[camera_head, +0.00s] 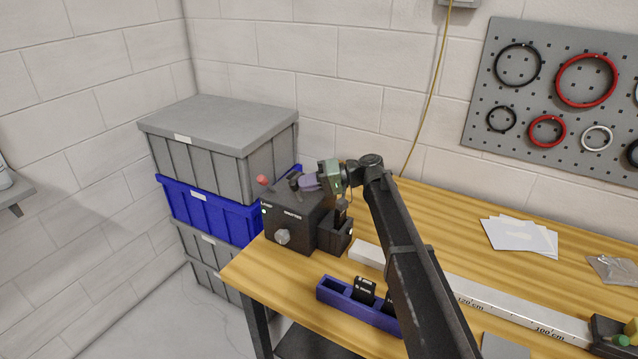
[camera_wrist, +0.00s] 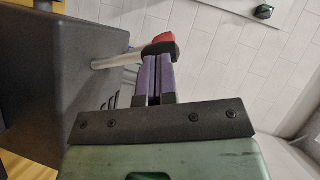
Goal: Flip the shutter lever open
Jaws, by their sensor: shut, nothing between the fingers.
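A dark box (camera_head: 290,225) with a round grey knob (camera_head: 282,237) on its front stands at the back left corner of the bench. The shutter lever's red tip (camera_head: 262,180) shows above the box's left side. In the wrist view, the lever's grey rod (camera_wrist: 106,62) comes from the box side toward the red tip (camera_wrist: 163,38). My gripper (camera_head: 297,181) is above the box, right of the red tip, with its purple fingers shut and empty. In the wrist view, my fingertips (camera_wrist: 160,50) overlap the lever's end just below the red part; contact cannot be told.
Stacked grey and blue crates (camera_head: 215,208) stand left of the bench. A small dark holder (camera_head: 334,238) sits right of the box. A blue tray (camera_head: 335,294) with black pieces and a long white ruler rail (camera_head: 470,294) lie in front. Papers (camera_head: 520,235) lie at the right.

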